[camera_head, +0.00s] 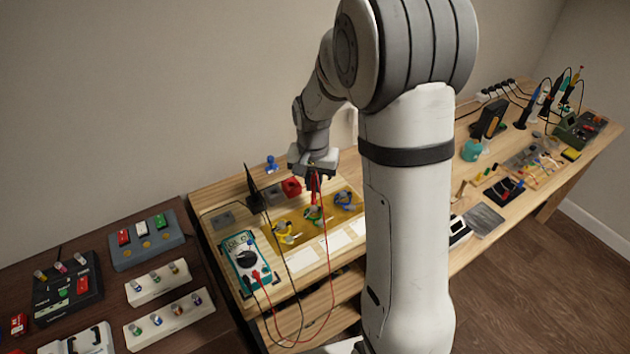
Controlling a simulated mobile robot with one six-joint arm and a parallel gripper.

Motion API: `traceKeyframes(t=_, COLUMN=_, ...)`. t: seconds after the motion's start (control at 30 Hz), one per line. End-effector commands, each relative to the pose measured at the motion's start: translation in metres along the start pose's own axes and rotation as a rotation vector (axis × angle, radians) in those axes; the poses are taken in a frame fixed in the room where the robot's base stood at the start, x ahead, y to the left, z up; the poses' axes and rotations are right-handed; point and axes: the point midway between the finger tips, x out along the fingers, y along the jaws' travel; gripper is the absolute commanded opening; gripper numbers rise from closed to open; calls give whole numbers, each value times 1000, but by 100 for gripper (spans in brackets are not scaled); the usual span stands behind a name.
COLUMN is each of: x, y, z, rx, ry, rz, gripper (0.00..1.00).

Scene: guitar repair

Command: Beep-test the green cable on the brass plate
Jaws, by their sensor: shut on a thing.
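The brass plate (297,214) lies on the wooden bench. Three small coiled cables sit in a row on it: yellow (284,233), green (313,213) and blue (345,200). My gripper (314,176) is above the plate, shut on a red test probe (315,188) that points down over the green cable. I cannot tell whether the probe tip touches anything. A red lead runs from it to the teal multimeter (240,276) at the plate's left. The meter's display is too small to read. A black probe (251,181) stands upright behind the plate, at the left.
A red block (291,187) and a blue item (272,163) stand behind the plate. White cards (334,241) lie in front of it. Tools crowd the bench's far right. My arm hides the bench's middle.

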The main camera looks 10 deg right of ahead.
Motion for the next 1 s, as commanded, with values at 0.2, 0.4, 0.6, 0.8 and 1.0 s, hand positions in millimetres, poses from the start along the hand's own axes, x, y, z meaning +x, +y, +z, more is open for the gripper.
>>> traceKeyframes(t=0.2, x=3, y=0, z=0, rx=0, ry=0, rz=0, gripper=0)
traceKeyframes(t=0.4, x=6, y=0, z=0, rx=1, ry=0, rz=0, gripper=0)
traceKeyframes(t=0.6, x=7, y=0, z=0, rx=1, ry=0, rz=0, gripper=0)
traceKeyframes(t=0.8, x=7, y=1, z=0, rx=1, ry=0, rz=0, gripper=0)
traceKeyframes(t=1.0, x=7, y=1, z=0, rx=1, ry=0, rz=0, gripper=0)
